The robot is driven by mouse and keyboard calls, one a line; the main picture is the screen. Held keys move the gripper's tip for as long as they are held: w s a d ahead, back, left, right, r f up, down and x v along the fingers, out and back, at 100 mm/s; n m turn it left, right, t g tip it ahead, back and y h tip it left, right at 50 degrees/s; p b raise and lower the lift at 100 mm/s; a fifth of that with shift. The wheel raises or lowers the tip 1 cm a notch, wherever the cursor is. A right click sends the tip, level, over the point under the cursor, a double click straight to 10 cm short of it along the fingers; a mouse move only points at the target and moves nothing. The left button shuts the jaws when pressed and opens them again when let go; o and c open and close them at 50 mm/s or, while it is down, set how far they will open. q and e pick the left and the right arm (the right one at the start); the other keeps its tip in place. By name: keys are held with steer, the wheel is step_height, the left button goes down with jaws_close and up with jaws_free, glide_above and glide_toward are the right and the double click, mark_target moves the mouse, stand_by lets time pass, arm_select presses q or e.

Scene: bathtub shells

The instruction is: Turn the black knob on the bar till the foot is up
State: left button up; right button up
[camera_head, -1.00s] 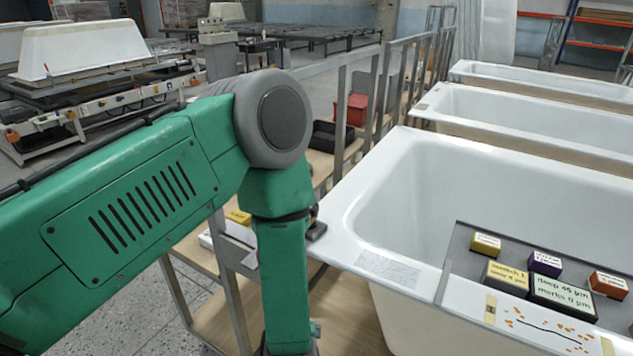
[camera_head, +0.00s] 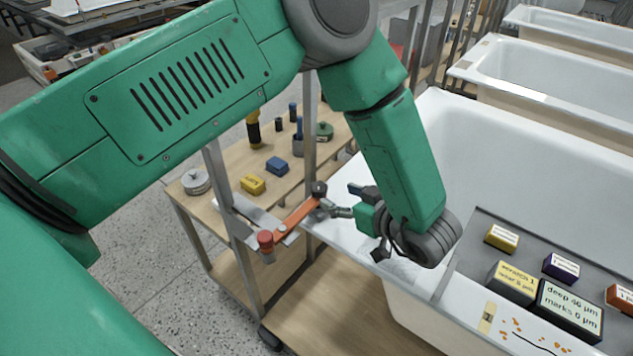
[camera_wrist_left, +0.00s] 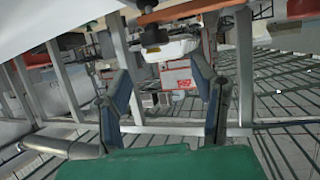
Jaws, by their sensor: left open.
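An orange bar (camera_head: 295,221) lies at the edge of the cart beside the bathtub rim in the head view. A black knob (camera_head: 319,188) sits at its far end and a red round piece (camera_head: 265,238) at its near end. The bar (camera_wrist_left: 190,9) and a dark knob (camera_wrist_left: 152,36) also show at the top of the left wrist view. My left gripper (camera_head: 341,199) is open and empty, just right of the black knob. Its spread fingers (camera_wrist_left: 163,75) show in the wrist view, with the knob above the gap between them. I cannot make out the foot.
The white bathtub (camera_head: 460,130) is close on the right, with a grey plate (camera_head: 455,255) of labelled blocks on it. A metal post (camera_head: 309,130) rises behind the knob. The wooden cart (camera_head: 215,215) holds a yellow block (camera_head: 252,184) and a blue block (camera_head: 277,165).

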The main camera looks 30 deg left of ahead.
mark_target(320, 187)
arm_select(q)
steer(key=w+a+f, duration=0.2)
steer(key=a, duration=0.1)
steer(key=shift+w+a+f, duration=0.1)
steer(key=shift+w+f, duration=0.05)
steer(key=shift+w, duration=0.1)
steer(key=x, duration=0.3)
steer(key=s+x, duration=0.1)
steer(key=x, duration=0.1)
steer(key=shift+w+a, duration=0.1)
steer(key=shift+a, duration=0.35)
steer(key=shift+w+a, duration=0.1)
steer(key=shift+a, duration=0.1)
steer(key=shift+d, duration=0.3)
steer(key=shift+d+r, duration=0.2)
steer(key=shift+d, duration=0.15)
steer(key=shift+c, duration=1.1)
steer(key=shift+d+r, duration=0.1)
steer(key=shift+d, duration=0.15)
steer(key=c, duration=0.7)
steer(key=shift+d, duration=0.1)
steer(key=shift+c, duration=1.3)
steer(key=shift+a, duration=0.6)
jaws_close()
arm_select(e)
steer(key=shift+w+d, duration=0.2)
steer(key=shift+d, duration=0.1)
